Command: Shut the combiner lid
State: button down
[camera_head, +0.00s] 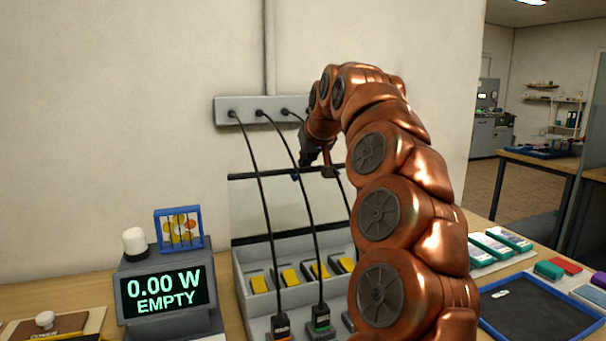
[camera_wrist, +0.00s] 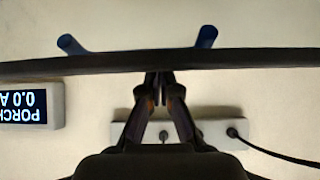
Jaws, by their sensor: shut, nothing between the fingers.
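The combiner (camera_head: 268,254) is a grey open box on the bench, with several yellow pieces in its slots. Its lid (camera_head: 248,177) stands raised at the back, a pale or clear panel with a dark top edge. In the wrist view the lid's edge (camera_wrist: 90,64) runs across as a dark bar, with two blue pegs (camera_wrist: 70,44) beyond it. My gripper (camera_head: 301,172) is at the lid's top edge; in the wrist view its shut, empty fingertips (camera_wrist: 159,86) are close to the bar. I cannot tell whether they touch it. My arm hides the box's right part.
Black cables hang from a grey wall strip (camera_head: 225,110) past the lid into the box. A display (camera_head: 165,292) reading "0.00 W EMPTY" stands at left. A dark tray (camera_head: 535,315) and several small packs (camera_head: 490,246) lie at right. A "PORCH 0.0 A" display (camera_wrist: 28,105) shows in the wrist view.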

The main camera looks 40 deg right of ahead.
aim_at(310, 177)
jog(key=s+b, duration=0.1)
jog(key=s+t+b, duration=0.1)
jog(key=b, duration=0.1)
jog(key=s+f+b, duration=0.1)
jog(key=b, duration=0.1)
jog(key=shift+a+f+t, duration=0.1)
jog(key=shift+a+t, duration=0.2)
jog(key=shift+a, duration=0.1)
jog(key=s+a+f+t+h+b, duration=0.1)
jog(key=s+f+t+b, duration=0.1)
jog(key=s+b, duration=0.3)
jog(key=s+a+f+t+h+b, duration=0.1)
jog(key=s+f+t+b, duration=0.2)
jog(key=b, duration=0.9)
jog(key=shift+s+a+f+t+b, duration=0.2)
jog(key=shift+s+a+t+b, duration=0.15)
jog(key=shift+s+t, duration=0.75)
jog(key=shift+s, duration=0.1)
jog(key=shift+r, duration=0.1)
notch_tip(310, 177, up, 10)
jog(key=shift+f, duration=0.2)
